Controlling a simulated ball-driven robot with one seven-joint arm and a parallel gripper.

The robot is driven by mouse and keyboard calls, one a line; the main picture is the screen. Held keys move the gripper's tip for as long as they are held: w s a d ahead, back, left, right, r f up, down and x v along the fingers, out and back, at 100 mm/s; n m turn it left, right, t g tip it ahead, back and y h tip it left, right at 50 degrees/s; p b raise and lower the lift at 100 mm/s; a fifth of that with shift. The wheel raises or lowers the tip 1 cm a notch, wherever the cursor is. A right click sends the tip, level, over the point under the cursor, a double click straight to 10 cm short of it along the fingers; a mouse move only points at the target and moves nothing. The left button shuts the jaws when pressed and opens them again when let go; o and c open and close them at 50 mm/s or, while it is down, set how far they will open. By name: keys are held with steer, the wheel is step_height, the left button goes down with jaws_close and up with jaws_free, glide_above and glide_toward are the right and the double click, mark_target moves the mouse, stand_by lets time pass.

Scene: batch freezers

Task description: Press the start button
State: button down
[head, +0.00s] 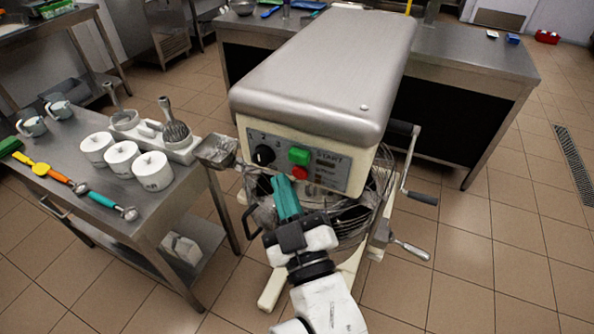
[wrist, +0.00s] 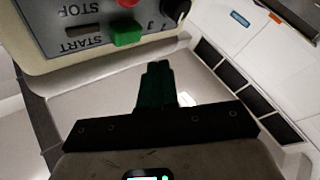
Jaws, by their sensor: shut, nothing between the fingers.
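The green start button (head: 299,156) sits on the front control panel (head: 328,173) of a large mixer-like machine, beside the word START. It also shows in the wrist view (wrist: 127,33), where the panel appears upside down. A red button (head: 299,172) is just below it, and a black dial (head: 263,155) is to its left. My gripper (head: 280,180) has teal fingers that are closed together and hold nothing. In the head view the fingertips are in front of the panel's lower edge, below and left of the green button. In the wrist view the fingertips (wrist: 158,66) appear apart from the button.
A wire guard (head: 350,222) and bowl area lie under the panel, with crank handles (head: 412,195) on the machine's right. A steel table (head: 150,215) with white containers (head: 152,170) and scoops stands at the left. The tiled floor at the right is clear.

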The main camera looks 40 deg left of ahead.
mark_target(299, 156)
steer(key=shift+w+a+b, duration=0.15)
steer(key=shift+w+b, duration=0.3)
steer(key=shift+w, duration=0.25)
steer(key=shift+w+a+b, duration=0.15)
steer(key=shift+w+b, duration=0.3)
steer(key=shift+w, duration=0.2)
steer(key=shift+w, duration=0.1)
stand_by(1.1)
steer(key=shift+w+a+b, duration=0.1)
steer(key=shift+w+b, duration=0.2)
steer(key=shift+b, duration=0.25)
